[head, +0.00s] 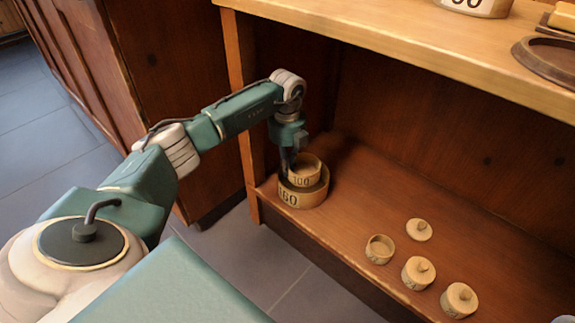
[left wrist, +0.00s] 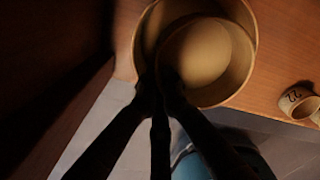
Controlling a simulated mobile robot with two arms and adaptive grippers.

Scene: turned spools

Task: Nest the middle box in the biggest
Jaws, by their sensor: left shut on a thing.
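The biggest box (head: 304,199), a round pale wooden one marked 160, stands upright on the lower shelf near its left end. The middle box (head: 306,170), marked 100, shows above its rim, its lower part hidden behind the bigger wall. My left gripper (head: 288,165) is shut on the left side of the middle box's wall. In the left wrist view the middle box (left wrist: 198,55) lies within the outline of the biggest box (left wrist: 250,30), off to the right. My left gripper (left wrist: 161,88) is dark there. I cannot tell whether the middle box rests on the bottom.
A small open round box (head: 379,250), a loose knobbed lid (head: 419,230) and two lidded boxes (head: 418,272) (head: 460,300) stand to the right on the lower shelf (head: 345,220). A post (head: 240,90) rises close left. The upper shelf (head: 420,50) overhangs behind.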

